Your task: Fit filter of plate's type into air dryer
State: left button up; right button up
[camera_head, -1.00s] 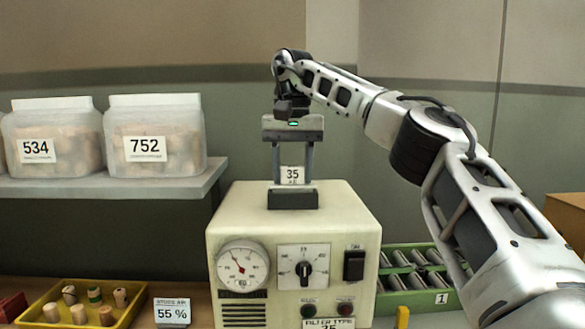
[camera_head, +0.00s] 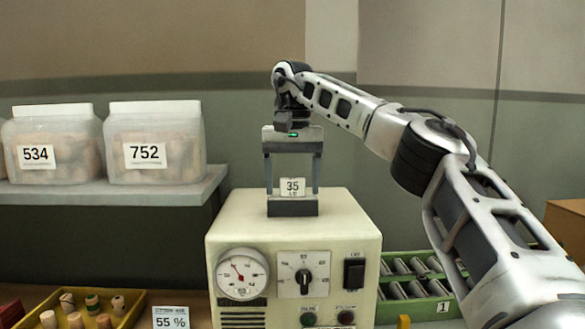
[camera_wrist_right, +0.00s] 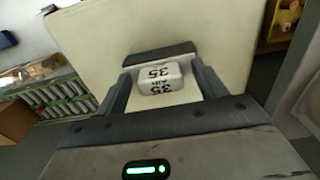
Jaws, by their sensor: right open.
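The air dryer (camera_head: 225,230) is a cream box with a gauge, a dial and a dark switch. A small white filter (camera_head: 292,187) labelled 35 stands upright at the dark socket (camera_head: 292,208) on its top. Its lower part is hidden there. My right gripper (camera_head: 292,192) points down from above, open, with one finger on each side of the filter and gaps between. The right wrist view shows the filter (camera_wrist_right: 160,77) between the spread fingers, by the dark socket (camera_wrist_right: 158,54). The dryer's lower plate is cut off in the head view. My left gripper is out of view.
A green crate (camera_head: 425,309) with several grey cylinders, marked 1, stands right of the dryer. A yellow tray (camera_head: 125,318) of corks and a 55 % card (camera_head: 171,318) are at left. Two cork bins, 534 (camera_head: 52,130) and 752 (camera_head: 155,125), stand on a shelf (camera_head: 110,192).

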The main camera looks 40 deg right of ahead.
notch_tip(320, 180, up, 5)
jog(key=shift+r+p, duration=0.1)
jog(key=shift+p, duration=0.65)
jog(key=shift+a+r, duration=0.1)
jog(key=shift+r, duration=1.1)
jog(key=shift+f, duration=0.1)
